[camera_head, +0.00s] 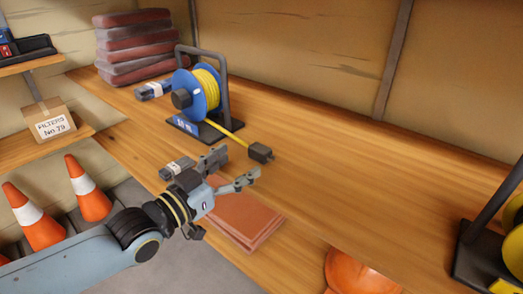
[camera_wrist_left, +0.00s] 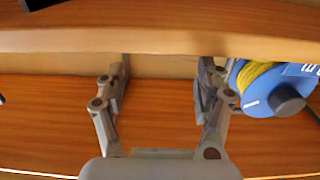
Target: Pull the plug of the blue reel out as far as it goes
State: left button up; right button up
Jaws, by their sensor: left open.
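The blue reel (camera_head: 181,81) stands on the wooden bench in a dark frame, wound with yellow cable; it also shows at the right of the left wrist view (camera_wrist_left: 255,104). Its yellow cable runs out a short way to a dark plug (camera_head: 261,152) lying on the bench. My left gripper (camera_head: 238,167) is open and empty, just in front of the plug near the bench's front edge. The fingers look apart from the plug. In the left wrist view the open jaws (camera_wrist_left: 163,75) have nothing between them but wood behind; the plug cannot be made out there. My right gripper is out of view.
Another reel with a dark frame (camera_head: 480,250) stands at the right. Red-brown folded stacks (camera_head: 135,45) lie behind the blue reel. Red-brown slabs (camera_head: 235,220) and an orange helmet (camera_head: 352,275) sit lower in front. Cones (camera_head: 38,220) stand at left. The bench right of the plug is clear.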

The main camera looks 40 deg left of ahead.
aim_at(255, 153)
pick_arm(q)
jog(key=w, duration=0.2)
jog(key=w+b, duration=0.1)
jog(key=w, duration=0.3)
jog(key=shift+w+d+f+b, duration=0.15)
jog(key=shift+w+d+b, duration=0.15)
jog(key=shift+b, duration=0.05)
jog(key=shift+w, duration=0.65)
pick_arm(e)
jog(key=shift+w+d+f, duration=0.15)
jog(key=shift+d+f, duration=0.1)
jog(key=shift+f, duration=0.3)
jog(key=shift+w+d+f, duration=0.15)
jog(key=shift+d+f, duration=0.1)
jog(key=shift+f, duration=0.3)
pick_arm(q)
grip_shut()
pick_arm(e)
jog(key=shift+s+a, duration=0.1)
